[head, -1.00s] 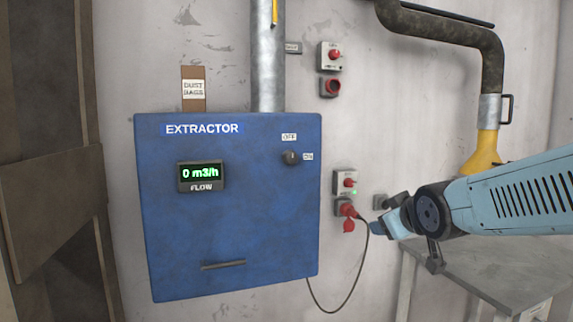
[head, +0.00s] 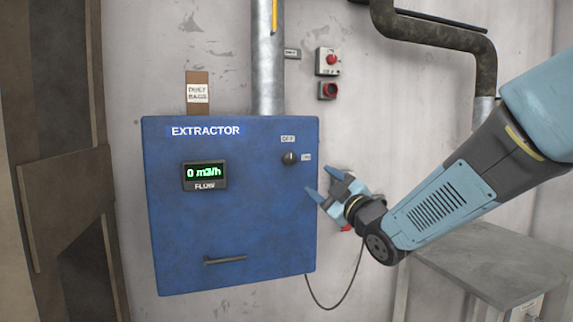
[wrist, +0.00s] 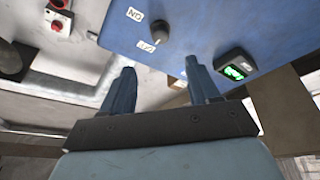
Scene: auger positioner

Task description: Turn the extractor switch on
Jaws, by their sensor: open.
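The extractor switch (head: 289,158) is a small dark round knob at the upper right of the blue extractor cabinet (head: 230,250). An OFF label (head: 288,139) is above it and an ON label (head: 306,157) to its right. The flow display (head: 204,175) reads 0 m3/h. My gripper (head: 318,181) is open and empty, to the lower right of the knob and apart from it. In the wrist view the knob (wrist: 159,31) shows beyond the gap between my fingers (wrist: 159,67).
A grey pipe (head: 268,60) rises above the cabinet. A cable (head: 345,295) hangs beside the cabinet. A grey table (head: 480,260) stands at the lower right.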

